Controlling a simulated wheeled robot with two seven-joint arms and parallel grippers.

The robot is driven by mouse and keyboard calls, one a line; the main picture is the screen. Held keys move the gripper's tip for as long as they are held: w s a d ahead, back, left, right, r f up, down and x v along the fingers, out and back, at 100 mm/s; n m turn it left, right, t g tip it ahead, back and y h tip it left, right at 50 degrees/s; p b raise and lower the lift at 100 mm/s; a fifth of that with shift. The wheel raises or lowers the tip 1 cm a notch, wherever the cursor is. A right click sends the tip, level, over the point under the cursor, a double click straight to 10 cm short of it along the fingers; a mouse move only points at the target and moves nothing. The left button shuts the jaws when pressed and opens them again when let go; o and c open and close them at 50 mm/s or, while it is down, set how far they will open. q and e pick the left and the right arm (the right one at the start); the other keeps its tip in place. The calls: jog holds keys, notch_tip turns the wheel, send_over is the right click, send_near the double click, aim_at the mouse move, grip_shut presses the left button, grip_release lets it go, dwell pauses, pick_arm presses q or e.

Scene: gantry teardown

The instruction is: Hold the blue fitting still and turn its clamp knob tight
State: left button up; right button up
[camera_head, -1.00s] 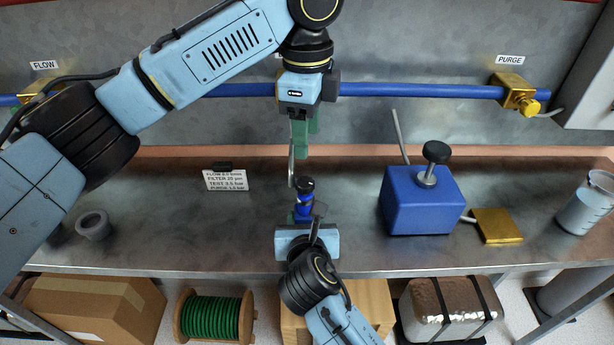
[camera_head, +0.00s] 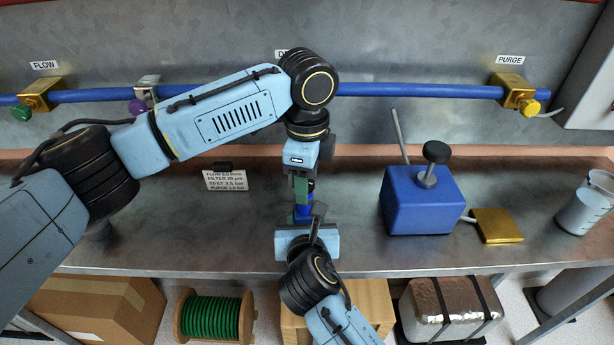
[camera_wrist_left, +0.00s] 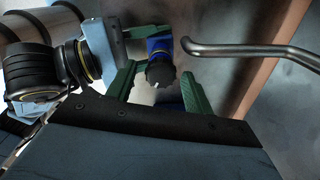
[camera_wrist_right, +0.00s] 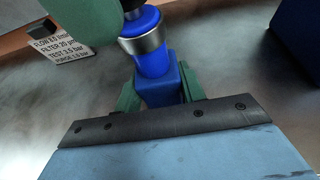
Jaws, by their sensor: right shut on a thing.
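The blue fitting (camera_head: 302,212) stands upright near the middle of the bench. In the right wrist view it is a blue body (camera_wrist_right: 155,72) with a silver collar (camera_wrist_right: 143,42). My right gripper (camera_head: 306,226) is shut on its lower part from the front, with a green finger on each side. My left gripper (camera_head: 304,196) points down over the fitting from above. In the left wrist view its green fingers are apart, either side of the black clamp knob (camera_wrist_left: 160,72), with a gap visible. The knob is mostly hidden in the head view.
A blue box (camera_head: 424,205) with a black knob and metal rod stands to the right, beside a gold plate (camera_head: 497,225). A beaker (camera_head: 585,205) is at the far right. A label card (camera_head: 226,181) stands to the left. A bent metal rod (camera_wrist_left: 245,50) shows in the left wrist view.

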pick_arm(q)
jog(key=c, duration=0.9)
pick_arm(e)
jog(key=shift+f, duration=0.1)
pick_arm(q)
jog(key=shift+o, duration=0.2)
jog(key=shift+n, duration=0.4)
jog(key=shift+w+n, duration=0.1)
jog(key=shift+n, duration=2.4)
jog(key=shift+d, duration=0.1)
jog(key=o, duration=1)
